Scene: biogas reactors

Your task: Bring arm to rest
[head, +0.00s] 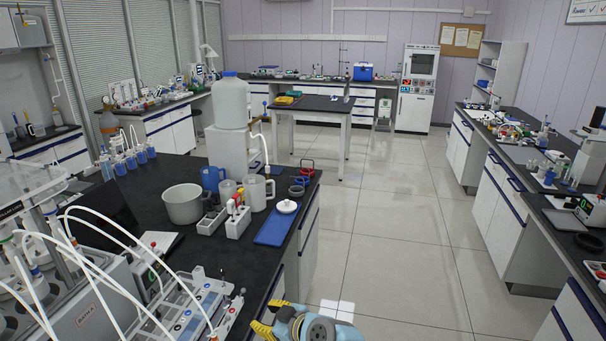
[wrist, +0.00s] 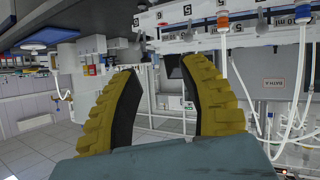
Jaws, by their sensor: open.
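My gripper (head: 269,317) shows at the bottom edge of the head view, with yellow fingers on a light blue and grey wrist. It is beside the right side of the near dark bench, over the floor aisle. In the wrist view my gripper (wrist: 162,98) has its two ribbed yellow fingers spread apart, with dark inner pads. Nothing is held between them. Most of my arm is out of view.
The near bench (head: 143,213) carries a grey pot (head: 184,204), a blue tray (head: 276,228), a white tube rack (head: 190,312) and reactor hoses, close left of my gripper. The tiled floor (head: 400,230) to the right is clear. Another bench (head: 515,200) stands at the right.

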